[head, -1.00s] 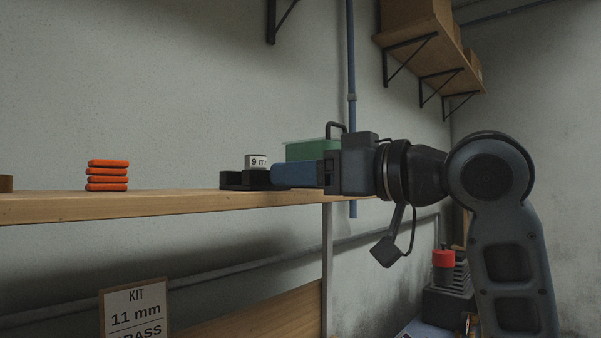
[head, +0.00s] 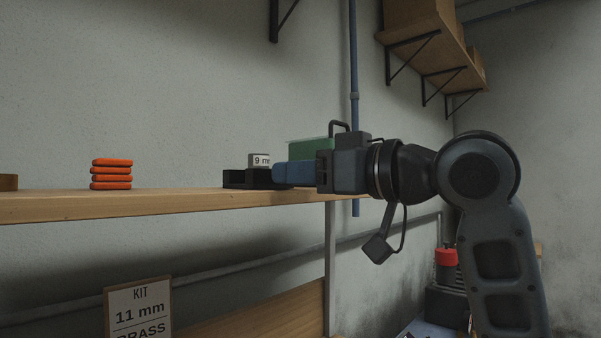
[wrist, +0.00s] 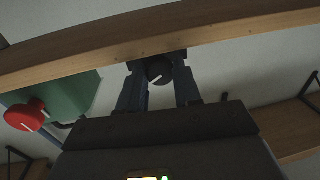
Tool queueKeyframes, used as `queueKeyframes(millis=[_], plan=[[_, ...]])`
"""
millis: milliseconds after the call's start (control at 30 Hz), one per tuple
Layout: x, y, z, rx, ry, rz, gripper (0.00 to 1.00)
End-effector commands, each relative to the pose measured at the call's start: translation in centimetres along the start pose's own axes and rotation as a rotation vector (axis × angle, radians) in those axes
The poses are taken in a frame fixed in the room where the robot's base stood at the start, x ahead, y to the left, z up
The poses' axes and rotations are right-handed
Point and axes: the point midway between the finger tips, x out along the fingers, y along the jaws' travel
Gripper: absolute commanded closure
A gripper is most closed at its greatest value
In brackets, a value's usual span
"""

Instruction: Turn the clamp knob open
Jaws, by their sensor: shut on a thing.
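The clamp is a low black block (head: 234,179) on the wooden shelf, with a white "9 mm" label (head: 258,160) on top. My gripper (head: 283,174) reaches to its right side with blue fingers. In the wrist view, the black clamp knob (wrist: 159,70) with a white pointer line lies between the two fingertips (wrist: 160,82). The fingers are shut on it. The pointer line is tilted. The knob is hidden by the fingers in the head view.
A green box (head: 310,150) stands behind my gripper; a red knob (wrist: 26,115) shows on a green body in the wrist view. Orange stacked pieces (head: 111,174) lie left on the wooden shelf (head: 160,203). A red-topped object (head: 446,258) stands low at right.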

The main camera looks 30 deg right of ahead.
Motion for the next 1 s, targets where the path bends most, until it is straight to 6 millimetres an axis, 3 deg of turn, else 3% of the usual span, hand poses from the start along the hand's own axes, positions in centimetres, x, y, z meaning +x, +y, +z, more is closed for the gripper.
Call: queueKeyframes(millis=[300,600,633,867,1000], plan=[[0.02,-0.14,-0.04,-0.126,-0.016,-0.004,0.97],[0.02,-0.17,-0.03,-0.138,-0.018,-0.005,0.97],[0.03,-0.17,-0.03,-0.138,-0.018,-0.005,0.64],[0.02,-0.11,-0.04,-0.137,-0.018,-0.003,0.43],[0.02,-0.09,-0.04,-0.136,-0.018,-0.003,0.43]])
